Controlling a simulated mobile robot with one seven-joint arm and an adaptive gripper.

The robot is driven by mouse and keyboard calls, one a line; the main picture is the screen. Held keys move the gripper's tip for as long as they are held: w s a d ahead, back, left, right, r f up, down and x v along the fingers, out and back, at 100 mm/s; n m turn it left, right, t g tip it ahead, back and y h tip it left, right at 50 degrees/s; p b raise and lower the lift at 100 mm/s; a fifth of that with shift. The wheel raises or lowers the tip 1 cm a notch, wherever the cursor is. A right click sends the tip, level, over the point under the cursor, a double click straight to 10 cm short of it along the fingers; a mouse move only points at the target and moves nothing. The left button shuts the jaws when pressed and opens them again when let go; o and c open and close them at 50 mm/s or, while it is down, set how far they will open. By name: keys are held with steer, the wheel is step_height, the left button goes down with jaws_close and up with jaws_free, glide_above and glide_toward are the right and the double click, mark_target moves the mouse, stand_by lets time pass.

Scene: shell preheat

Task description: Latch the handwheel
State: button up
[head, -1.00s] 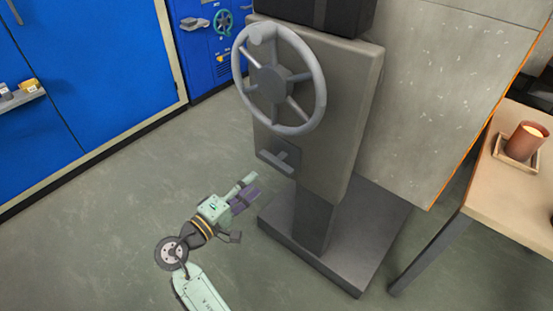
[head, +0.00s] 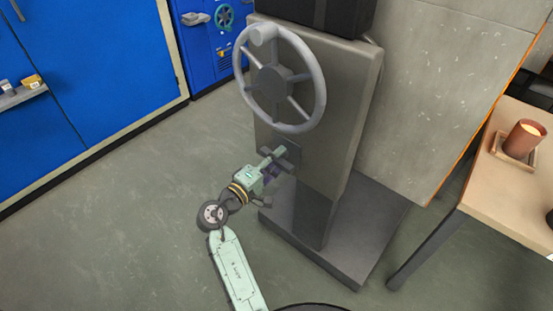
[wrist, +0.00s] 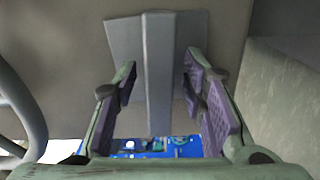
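The grey handwheel (head: 315,68) with its spokes and a rim knob stands on the front of a grey pedestal. Below it is the latch, a small plate with a grey bar (head: 292,151); in the wrist view the latch bar (wrist: 159,75) sticks out from its plate (wrist: 122,45). My gripper (head: 275,163) is at the latch, under the wheel. In the wrist view my gripper (wrist: 165,92) is open, with one purple-padded finger on each side of the bar. Gaps show between the pads and the bar. In the head view my gripper partly hides the latch.
The pedestal (head: 345,90) stands on a wide dark base plate (head: 380,225). A wooden table (head: 510,190) with a brown cup (head: 524,139) is at the right. Blue cabinets (head: 100,70) stand at the left. The floor at the left is clear.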

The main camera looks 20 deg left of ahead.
steer(key=shift+c, duration=0.3)
jaws_close()
steer(key=shift+r+n+p, duration=0.2)
steer(key=shift+n+p, duration=0.2)
steer(key=shift+p, duration=0.35)
steer(key=shift+f, duration=0.2)
steer(key=shift+o, duration=0.3)
jaws_free()
steer(key=shift+s, duration=0.1)
